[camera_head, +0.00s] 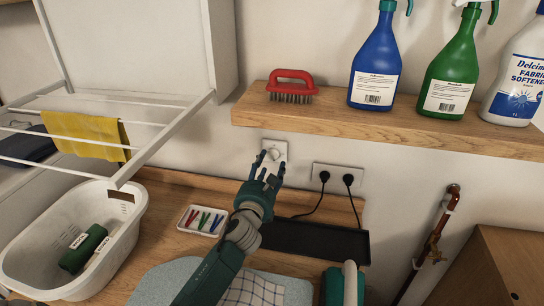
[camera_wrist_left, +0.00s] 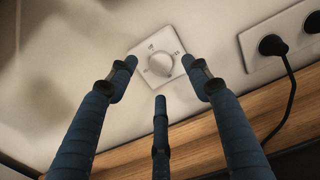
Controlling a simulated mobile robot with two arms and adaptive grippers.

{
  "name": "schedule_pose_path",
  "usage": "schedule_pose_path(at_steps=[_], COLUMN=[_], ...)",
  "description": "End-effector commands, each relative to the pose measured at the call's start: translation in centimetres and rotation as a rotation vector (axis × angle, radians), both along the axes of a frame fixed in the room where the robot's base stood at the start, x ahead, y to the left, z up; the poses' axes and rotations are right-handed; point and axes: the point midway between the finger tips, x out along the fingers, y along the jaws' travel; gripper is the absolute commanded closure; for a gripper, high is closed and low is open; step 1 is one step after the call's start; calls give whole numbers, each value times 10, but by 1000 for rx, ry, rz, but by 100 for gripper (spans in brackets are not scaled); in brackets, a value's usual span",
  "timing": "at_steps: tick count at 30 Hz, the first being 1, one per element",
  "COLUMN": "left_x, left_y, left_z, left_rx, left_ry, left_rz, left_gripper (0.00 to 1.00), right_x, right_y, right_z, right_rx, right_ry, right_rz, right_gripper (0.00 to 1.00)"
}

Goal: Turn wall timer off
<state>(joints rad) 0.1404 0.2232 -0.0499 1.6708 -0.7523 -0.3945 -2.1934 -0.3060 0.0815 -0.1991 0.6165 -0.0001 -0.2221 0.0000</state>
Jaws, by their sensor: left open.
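The wall timer (camera_head: 273,153) is a small white square plate with a round knob, on the wall below the wooden shelf. In the left wrist view the timer knob (camera_wrist_left: 160,63) shows beyond my fingertips, with a pale pointer line and small marks around it. My left gripper (camera_head: 266,173) is open in front of and slightly below the timer. In the left wrist view its three dark fingers (camera_wrist_left: 162,85) are spread around the knob's outline, with nothing between them. I cannot tell whether any finger touches the plate.
A double socket (camera_head: 338,179) with two black plugs is right of the timer. The shelf (camera_head: 400,126) above holds a red brush (camera_head: 291,84) and several bottles. Below are a black tray (camera_head: 315,241), a peg tray (camera_head: 202,220) and a white basket (camera_head: 30,235). A drying rack (camera_head: 150,145) hangs left.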

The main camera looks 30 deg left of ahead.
Motion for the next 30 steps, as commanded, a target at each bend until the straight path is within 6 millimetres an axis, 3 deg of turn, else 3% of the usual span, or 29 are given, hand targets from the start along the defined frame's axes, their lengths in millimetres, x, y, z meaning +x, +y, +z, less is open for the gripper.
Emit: schedule_pose_path(at_steps=[7, 19, 26, 30], left_x=[34, 41, 41, 41], left_y=[9, 11, 11, 11], left_z=[1, 0, 0, -1], left_rx=[-2, -1, 0, -2], left_ry=[-1, 1, 1, 0], left_rz=[1, -1, 0, 0], left_gripper=[50, 50, 96, 96], right_x=[7, 10, 9, 9], right_y=[0, 1, 1, 1], right_z=[6, 6, 6, 6], right_rx=[1, 1, 2, 2], right_ry=[-11, -15, -14, -13], right_rz=[0, 0, 0, 1], right_gripper=[100, 100, 100, 100])
